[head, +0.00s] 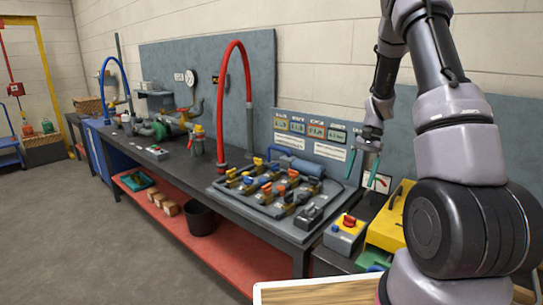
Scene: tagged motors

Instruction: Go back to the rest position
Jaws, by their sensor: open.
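My gripper (369,162) is at the right of the head view, hanging down from my arm with its two thin fingers apart and nothing between them. It is in the air in front of the wall panel, right of the grey tray (222,196) with several small motors or valves (268,185) in yellow, orange and blue. No tag on them is readable at this size. My arm hides part of the right side of the view.
A long dark workbench (181,172) runs along the wall, with a red hose (247,80) and a blue hose (104,75) rising from it. A control box with a red button (344,233) and a yellow case (388,225) stand at right. Open floor lies at left.

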